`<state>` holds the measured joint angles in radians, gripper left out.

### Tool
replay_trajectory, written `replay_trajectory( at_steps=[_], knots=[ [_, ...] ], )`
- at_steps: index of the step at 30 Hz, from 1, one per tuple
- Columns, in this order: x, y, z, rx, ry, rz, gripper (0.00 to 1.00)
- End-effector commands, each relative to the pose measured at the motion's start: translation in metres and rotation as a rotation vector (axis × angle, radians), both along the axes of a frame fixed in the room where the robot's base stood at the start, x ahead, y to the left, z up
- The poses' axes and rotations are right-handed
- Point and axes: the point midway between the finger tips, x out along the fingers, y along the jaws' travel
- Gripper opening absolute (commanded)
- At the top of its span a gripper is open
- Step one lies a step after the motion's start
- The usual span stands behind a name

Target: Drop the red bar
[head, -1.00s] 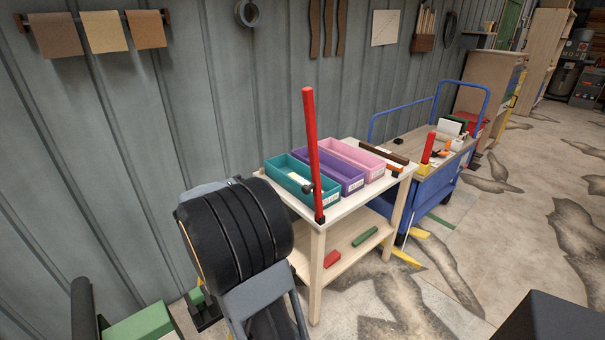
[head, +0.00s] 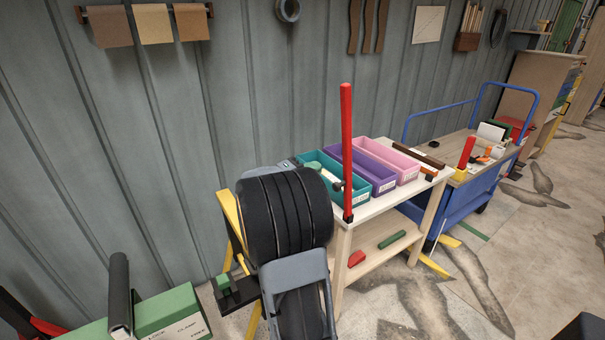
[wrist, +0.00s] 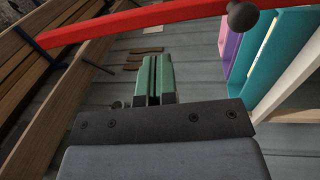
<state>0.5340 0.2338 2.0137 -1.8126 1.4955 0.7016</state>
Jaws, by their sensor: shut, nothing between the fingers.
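The red bar (head: 346,150) stands upright at the near corner of the wooden table, with a dark knob low on its side. In the wrist view the red bar (wrist: 140,24) runs across the top of the picture, beyond and apart from my fingers. My gripper (wrist: 153,62) has green fingers shut together with nothing between them. In the head view my dark arm hides most of the gripper; a bit of green beside the teal bin may be its tip, but I cannot tell for sure.
Teal (head: 345,190), purple (head: 384,187) and pink (head: 408,175) bins sit on the wooden table (head: 400,203). Red and green pieces lie on its lower shelf. A blue cart (head: 450,208) stands to the right. A green box (head: 180,318) is at lower left.

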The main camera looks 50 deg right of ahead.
Motion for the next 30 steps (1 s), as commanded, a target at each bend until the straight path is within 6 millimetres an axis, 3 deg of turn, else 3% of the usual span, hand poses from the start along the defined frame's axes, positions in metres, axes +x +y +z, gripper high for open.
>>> replay_trajectory(
  at_steps=[6, 12, 18, 30],
  knots=[
    [-0.013, -0.037, 0.006, 0.0, 0.001, -0.004, 0.0],
    [-0.02, -0.059, 0.009, 0.0, 0.001, -0.001, 0.0],
    [-0.023, -0.069, 0.01, 0.0, 0.001, 0.0, 0.0],
    [-0.024, -0.071, 0.01, 0.0, 0.001, 0.001, 0.0]
  ],
)
